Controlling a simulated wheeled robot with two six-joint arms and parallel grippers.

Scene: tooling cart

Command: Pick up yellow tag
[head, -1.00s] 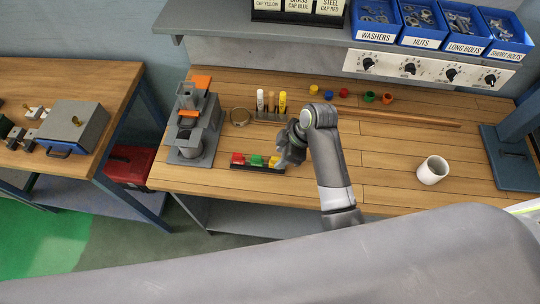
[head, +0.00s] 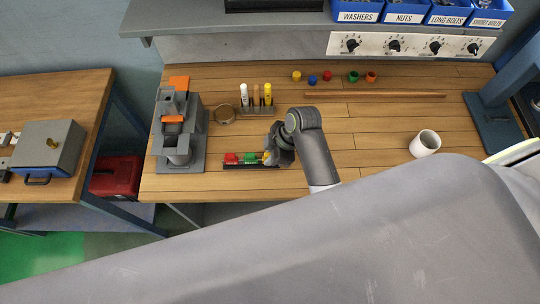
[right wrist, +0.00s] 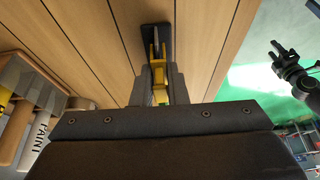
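The yellow tag (head: 266,157) is at the right end of a small dark rack (head: 236,166) on the wooden bench, beside the green tag (head: 249,157) and red tag (head: 231,157). My right gripper (head: 271,153) is low at the rack's right end and partly hides the yellow tag. In the right wrist view, yellow (right wrist: 160,88) shows between the two fingers (right wrist: 161,84), one on each side. I cannot tell whether they press on it. My left gripper (right wrist: 282,50) shows at the right of that view, empty, with its fingers apart.
A grey fixture (head: 180,155) stands left of the rack. A small holder with white and yellow markers (head: 256,108) and a round tin (head: 225,114) are behind it. Small coloured caps, a wooden rod (head: 375,95) and a white cup (head: 424,143) lie further right. The bench between is mostly clear.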

